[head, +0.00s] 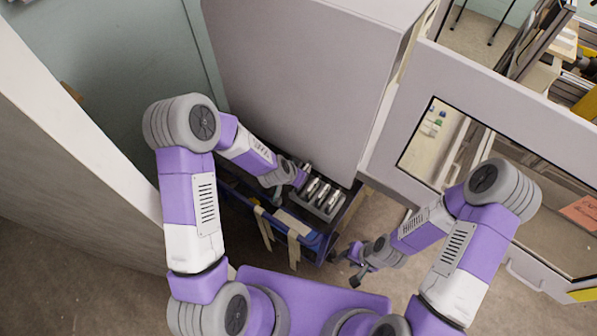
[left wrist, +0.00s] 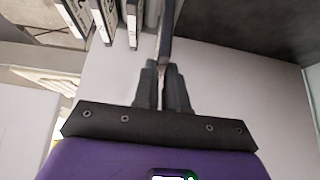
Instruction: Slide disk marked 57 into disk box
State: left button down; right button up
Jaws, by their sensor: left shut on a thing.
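In the left wrist view my left gripper (left wrist: 162,88) is shut on a thin dark disk (left wrist: 167,30), seen edge-on. No number can be read on it, so I cannot tell whether it is the disk marked 57. Several dark disks with white labels (left wrist: 104,16) stand in a row to its left, apart from the fingers. In the head view a grey box (head: 317,211) with slots and pale upright pieces looks like the disk box. My left arm reaches to its left end, and the fingertips are hidden there. My right gripper (head: 345,270) is open and empty, right of the cart.
The box stands on a dark blue cart (head: 312,241) with pale straps (head: 293,246) at its front. A large grey cabinet (head: 300,70) rises right behind it. A panel with a window (head: 445,140) stands on the right. Bare floor (head: 385,212) lies between cart and panel.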

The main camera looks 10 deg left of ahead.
pick_arm(q)
jog(key=shift+f+b, duration=1)
jog(key=shift+f, duration=0.55)
jog(key=shift+f+b, duration=1.25)
jog(key=shift+f, duration=0.05)
jog(key=c, duration=1.1)
grip_release()
notch_tip(320, 180, up, 10)
jog(key=p, duration=0.2)
jog(key=shift+p, duration=0.3)
jog(key=shift+f, duration=0.1)
